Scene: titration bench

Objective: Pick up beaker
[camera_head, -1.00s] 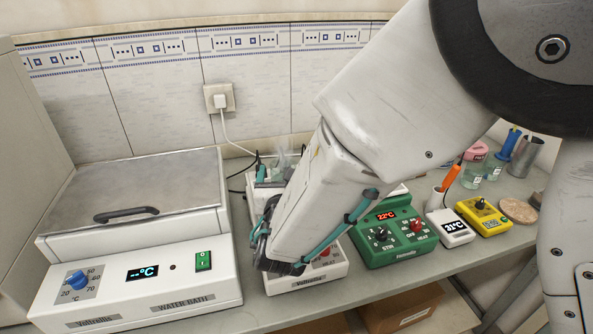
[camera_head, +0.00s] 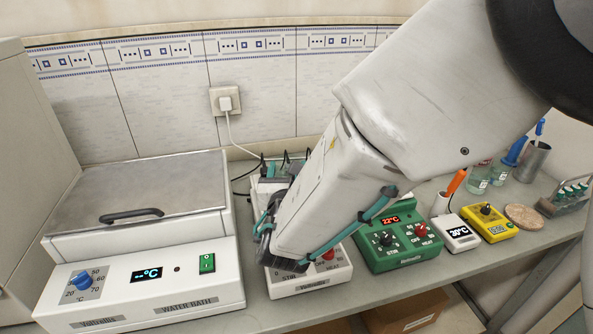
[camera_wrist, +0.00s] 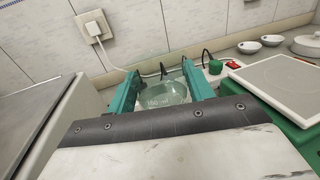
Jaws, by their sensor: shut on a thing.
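A clear glass beaker (camera_wrist: 165,93) with a greenish tint shows between the two teal fingers of my gripper (camera_wrist: 162,88) in the wrist view. My gripper is shut on the beaker, with one finger on each side of it. In the head view my gripper (camera_head: 272,195) is over the white stirrer hotplate (camera_head: 310,279), and my arm hides most of the gripper. I cannot make out the beaker in the head view. Whether its base touches the plate is hidden.
A white water bath (camera_head: 140,250) with a closed lid stands close on the left. A green stirrer (camera_head: 398,247) stands close on the right. Beyond it are a white thermometer box (camera_head: 459,233) and a yellow device (camera_head: 489,222). A wall socket (camera_head: 226,101) with a cable is behind.

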